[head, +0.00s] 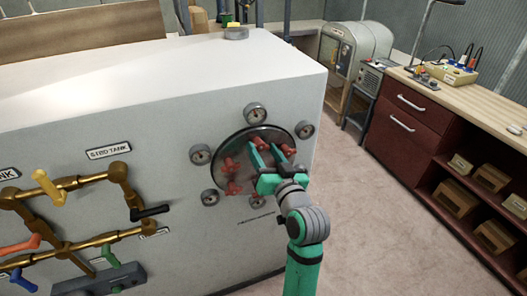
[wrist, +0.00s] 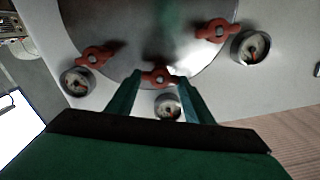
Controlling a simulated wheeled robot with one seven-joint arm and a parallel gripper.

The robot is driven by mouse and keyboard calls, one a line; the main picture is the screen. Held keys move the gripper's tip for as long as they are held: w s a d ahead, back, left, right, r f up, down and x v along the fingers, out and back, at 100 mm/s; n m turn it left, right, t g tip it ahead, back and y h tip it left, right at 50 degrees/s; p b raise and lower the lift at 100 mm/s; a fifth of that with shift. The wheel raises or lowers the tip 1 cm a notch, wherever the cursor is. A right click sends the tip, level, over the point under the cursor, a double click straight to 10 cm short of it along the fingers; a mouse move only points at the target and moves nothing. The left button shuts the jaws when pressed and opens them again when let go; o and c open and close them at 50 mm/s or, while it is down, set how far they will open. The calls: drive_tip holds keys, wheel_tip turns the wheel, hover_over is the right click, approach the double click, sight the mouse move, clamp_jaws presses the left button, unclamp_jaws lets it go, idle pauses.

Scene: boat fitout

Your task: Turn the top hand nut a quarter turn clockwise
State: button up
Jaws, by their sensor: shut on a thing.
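The top hand nut (head: 258,142) is a red winged nut near the upper rim of a round metal cover (head: 246,166) on the white wall's face. My gripper (head: 262,145) reaches it from the lower right, with its green fingers on either side of the nut. In the wrist view, my gripper (wrist: 158,77) is shut on the top hand nut (wrist: 158,74), whose wings lie roughly across between the fingertips. Part of the nut is hidden by the fingers. The cover's lower right is hidden behind my gripper.
Other red nuts (head: 229,163) sit around the cover, one (head: 287,149) just right of my fingers. Several round gauges ring the cover, including one (head: 256,113) above the top nut. Brass pipes with coloured levers (head: 47,187) are at left. A workbench (head: 480,105) stands at right beyond open floor.

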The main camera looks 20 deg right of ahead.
drive_tip(key=m, duration=0.7)
drive_tip(key=shift+f, duration=0.1)
drive_tip(key=m, duration=0.6)
drive_tip(key=shift+f, duration=0.1)
drive_tip(key=shift+m, duration=0.3)
drive_tip(key=o, duration=1.1)
drive_tip(key=shift+c, duration=0.2)
drive_tip(key=s, duration=1)
drive_tip(key=shift+s+d, duration=0.25)
drive_tip(key=shift+s, duration=0.15)
